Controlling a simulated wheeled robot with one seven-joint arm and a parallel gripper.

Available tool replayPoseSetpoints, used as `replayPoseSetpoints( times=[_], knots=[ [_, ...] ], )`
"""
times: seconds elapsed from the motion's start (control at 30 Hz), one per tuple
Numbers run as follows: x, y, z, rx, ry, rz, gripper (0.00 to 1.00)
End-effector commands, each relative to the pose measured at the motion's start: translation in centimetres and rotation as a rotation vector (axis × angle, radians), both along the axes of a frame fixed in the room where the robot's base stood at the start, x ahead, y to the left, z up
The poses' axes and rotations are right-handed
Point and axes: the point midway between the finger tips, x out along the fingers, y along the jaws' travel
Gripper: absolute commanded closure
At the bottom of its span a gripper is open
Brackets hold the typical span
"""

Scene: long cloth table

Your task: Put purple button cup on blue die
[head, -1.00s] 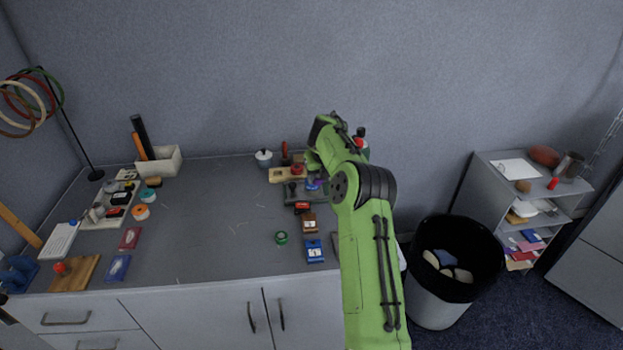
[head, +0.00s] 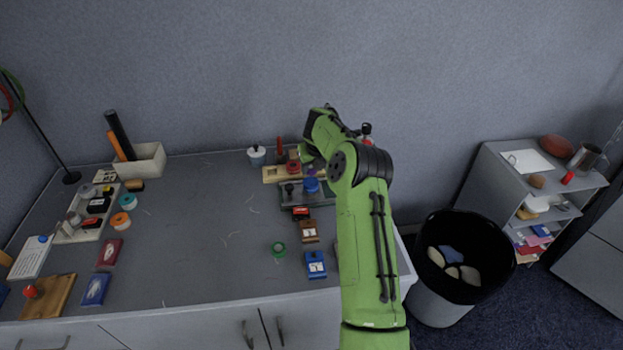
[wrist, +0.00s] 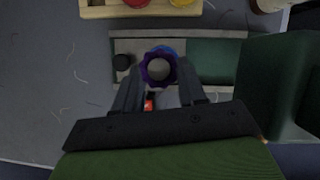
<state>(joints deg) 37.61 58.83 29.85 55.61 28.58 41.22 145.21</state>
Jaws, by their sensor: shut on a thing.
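In the wrist view, the purple button cup (wrist: 147,74) has a scalloped rim and a grey inside. My gripper (wrist: 160,82) is shut on it at the fingertips. A blue round piece, which I take as the blue die (wrist: 170,48), shows just beyond the cup's rim and is mostly covered by it. I cannot tell whether the two touch. In the head view the blue die (head: 311,185) sits on a dark grey holder (head: 322,199). There my gripper and the cup are hidden behind my green arm.
A black knob (wrist: 122,62) stands at the holder's left end. A wooden tray (wrist: 100,10) with red and yellow pieces lies behind it.

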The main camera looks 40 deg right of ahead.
Motion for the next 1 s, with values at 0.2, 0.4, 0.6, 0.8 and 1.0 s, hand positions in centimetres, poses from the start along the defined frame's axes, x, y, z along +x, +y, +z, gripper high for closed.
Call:
replayPoseSetpoints(
  times=[0.2,0.4,0.6,0.8,1.0],
  knots=[
    [-0.1,0.0,-4.3,0.002,0.002,-0.001,0.89],
    [-0.1,0.0,-4.5,0.002,0.003,-0.002,0.89],
    [-0.1,0.0,-5.2,0.003,0.004,-0.001,0.89],
    [-0.2,0.1,-6.1,0.006,0.011,-0.001,0.89],
    [-0.4,0.1,-6.3,0.006,0.016,-0.001,0.50]
  ],
)
